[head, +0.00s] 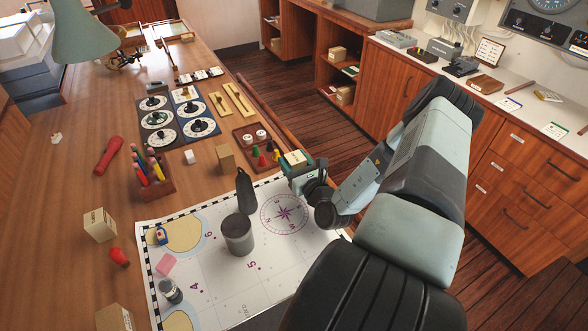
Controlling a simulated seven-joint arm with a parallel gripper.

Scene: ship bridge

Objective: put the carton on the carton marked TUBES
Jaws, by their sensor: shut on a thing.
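My gripper (291,166) is at the right edge of the table, above the chart. It is shut on a small cream carton (296,158), of which mainly the top shows between the jaws. A cream carton with small print (100,225) stands at the left of the table, beside the chart. A brown carton (114,318) is cut off by the bottom edge of the view, left of the chart. The print on both is too small to read, so I cannot tell which is marked TUBES. My gripper is well away from both.
On the chart (215,285) stand a grey cup (238,235) and a dark bottle (245,190), between my gripper and the left carton. A pencil holder (155,185), a tan block (226,158) and a peg tray (258,143) stand behind. A red bulb-shaped thing (119,257) lies near the left carton.

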